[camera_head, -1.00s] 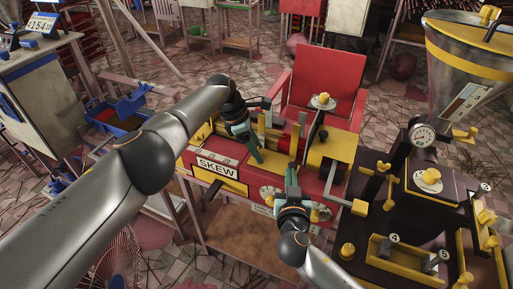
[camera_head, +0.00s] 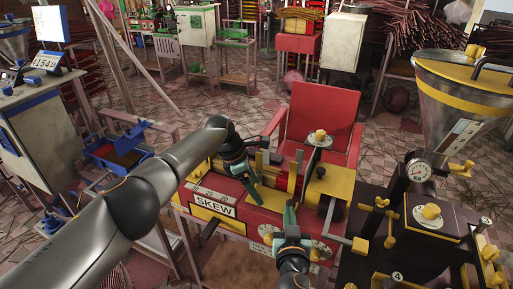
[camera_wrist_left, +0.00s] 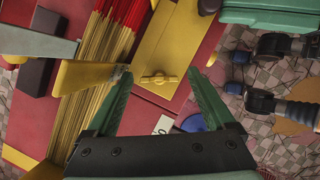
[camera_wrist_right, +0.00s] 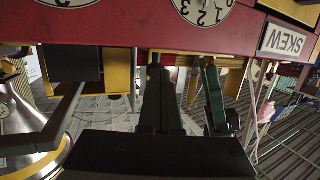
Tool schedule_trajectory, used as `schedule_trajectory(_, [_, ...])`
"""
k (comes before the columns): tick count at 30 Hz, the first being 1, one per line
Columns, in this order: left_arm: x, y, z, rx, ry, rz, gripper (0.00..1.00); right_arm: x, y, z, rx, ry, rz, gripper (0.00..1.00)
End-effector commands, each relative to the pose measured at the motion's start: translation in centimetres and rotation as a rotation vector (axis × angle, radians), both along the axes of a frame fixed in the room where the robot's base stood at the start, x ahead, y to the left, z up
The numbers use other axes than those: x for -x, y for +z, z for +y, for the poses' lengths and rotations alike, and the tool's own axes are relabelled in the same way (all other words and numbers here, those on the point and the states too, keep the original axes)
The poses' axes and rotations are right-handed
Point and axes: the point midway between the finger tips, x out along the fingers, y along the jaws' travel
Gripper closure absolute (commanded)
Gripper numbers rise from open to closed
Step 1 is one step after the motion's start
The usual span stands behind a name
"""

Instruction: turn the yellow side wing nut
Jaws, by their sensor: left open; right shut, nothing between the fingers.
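In the left wrist view a yellow wing nut (camera_wrist_left: 158,80) sits on a flat yellow plate (camera_wrist_left: 165,42) on the red machine. My left gripper (camera_wrist_left: 160,78) is open, its green fingers either side of the nut in the picture; I cannot tell whether they touch it. In the head view my left gripper (camera_head: 252,187) is above the machine's red body (camera_head: 245,222), near the SKEW label (camera_head: 215,207); the nut is not clear there. My right gripper (camera_head: 290,215) is at the machine's front, shut and empty. It also shows in the right wrist view (camera_wrist_right: 183,75).
Red-tipped sticks (camera_wrist_left: 95,80) lie beside the yellow plate. A dark machine with a hopper (camera_head: 465,100) and gauge (camera_head: 418,170) stands at the right. A red chair (camera_head: 322,112) is behind, and a blue tray (camera_head: 120,158) is at the left.

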Motion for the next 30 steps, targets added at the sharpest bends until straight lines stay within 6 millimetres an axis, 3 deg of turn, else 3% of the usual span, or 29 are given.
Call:
schedule_trajectory(11, [0.1,0.2,0.1,0.001,0.168,-0.009,0.12,0.0,-0.2,-0.1,0.001,-0.002,0.004,1.00])
schedule_trajectory(23, [0.3,0.2,0.0,0.001,0.482,-0.011,0.12,0.0,-0.2,-0.1,0.001,-0.002,0.004,1.00])
schedule_trajectory(30, [1.2,4.5,1.4,0.002,0.501,-0.015,0.12,0.0,-0.2,-0.1,0.001,-0.002,0.004,1.00])
